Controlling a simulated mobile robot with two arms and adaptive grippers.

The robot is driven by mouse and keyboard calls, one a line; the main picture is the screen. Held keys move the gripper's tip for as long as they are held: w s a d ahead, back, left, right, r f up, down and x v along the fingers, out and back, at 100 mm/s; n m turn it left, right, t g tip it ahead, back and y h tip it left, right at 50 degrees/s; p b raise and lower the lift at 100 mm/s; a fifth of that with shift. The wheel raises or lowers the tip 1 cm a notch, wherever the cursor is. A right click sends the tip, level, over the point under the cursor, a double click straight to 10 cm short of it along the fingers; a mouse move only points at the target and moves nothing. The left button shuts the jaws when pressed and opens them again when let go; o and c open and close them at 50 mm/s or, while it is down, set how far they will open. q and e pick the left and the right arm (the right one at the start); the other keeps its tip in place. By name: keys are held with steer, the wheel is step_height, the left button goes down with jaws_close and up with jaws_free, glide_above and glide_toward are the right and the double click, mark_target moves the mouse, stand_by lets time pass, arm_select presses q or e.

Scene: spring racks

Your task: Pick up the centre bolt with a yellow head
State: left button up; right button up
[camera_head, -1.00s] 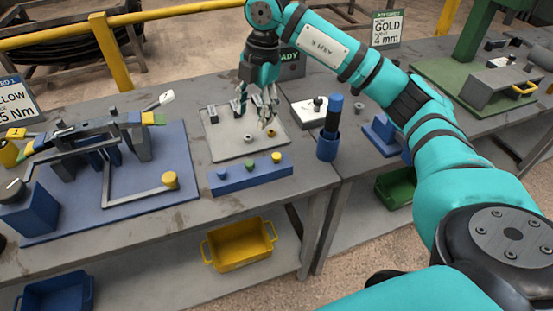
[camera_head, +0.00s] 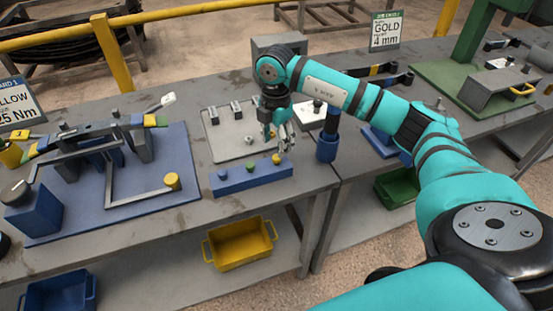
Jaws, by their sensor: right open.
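The bolt with a yellow head (camera_head: 276,159) stands at the right end of a long blue block (camera_head: 262,180) at the table's front. A blue-headed piece (camera_head: 222,173) and a green-headed piece (camera_head: 249,168) stand in the same block to its left. My right gripper (camera_head: 279,149) is open, pointing down just above the yellow head. Its fingertips look close to the head; I cannot tell whether they touch it. The bolt's shank is hidden in the block. My left gripper is out of view.
A pale tray (camera_head: 222,148) with small metal parts lies behind the block. A blue cup (camera_head: 327,148) with a dark handle stands to the right. A blue board (camera_head: 130,205) with a frame fixture fills the left. A yellow bin (camera_head: 240,246) is below.

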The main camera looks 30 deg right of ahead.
mark_target(277, 164)
steer(key=f, duration=0.1)
steer(key=f+p, duration=0.1)
steer(key=f, duration=0.2)
steer(key=shift+s+f, duration=0.25)
steer(key=shift+f, duration=0.2)
steer(key=c, duration=1)
